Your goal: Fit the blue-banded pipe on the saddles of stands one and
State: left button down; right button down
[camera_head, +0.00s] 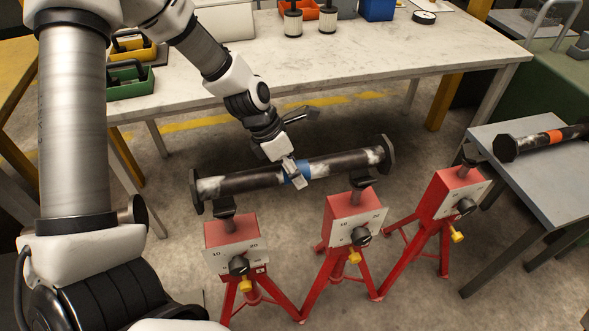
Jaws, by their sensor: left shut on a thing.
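The blue-banded pipe (240,184), dark with worn pale patches and a flange at each end, lies crosswise, its right end higher in the picture. My left gripper (294,175) is shut on it around the blue band (287,173) near its middle. The left red stand (231,238) has its saddle (224,205) just under the pipe's left part. The middle red stand (355,217) has its saddle (361,182) under the right part. I cannot tell whether the pipe touches these saddles. My right gripper is not in view.
A third red stand (459,193) stands at the right with its saddle (469,161) empty. An orange-banded pipe (542,140) lies on a grey table (499,129) at the right. Behind is a workbench (345,66) with bins and small parts.

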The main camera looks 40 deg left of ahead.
pick_arm(q)
jog(key=shift+f, duration=0.1)
dwell(0.5)
jog(key=shift+f+b, duration=0.9)
jog(key=shift+f, duration=0.85)
jog(key=shift+c, duration=2.1)
grip_release()
jog(key=shift+d, duration=0.1)
